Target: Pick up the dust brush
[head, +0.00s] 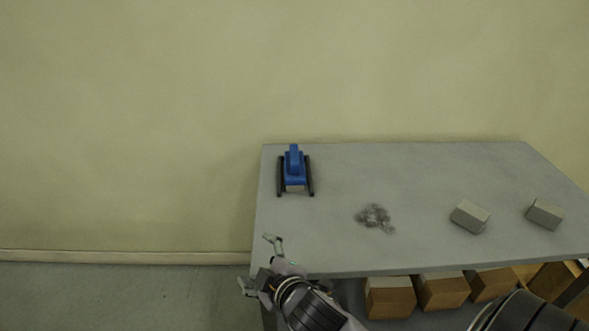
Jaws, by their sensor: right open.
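A blue object with a raised blue grip (294,160) stands at the back left of the grey table (330,255). It is most likely the dust brush, seated between two dark rails (310,178). Its bristles cannot be made out. My right gripper (258,264) is at the table's front left corner, in front of and a little left of the blue object. Its fingers are spread and empty, clear of the blue object. My left gripper is out of view.
A patch of grey dust or shavings (374,217) lies mid-table. Two grey blocks (469,216) (545,213) sit to the right. Several wooden boxes (390,297) stand below the tabletop. A wall (150,120) rises behind; floor (120,295) is open at left.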

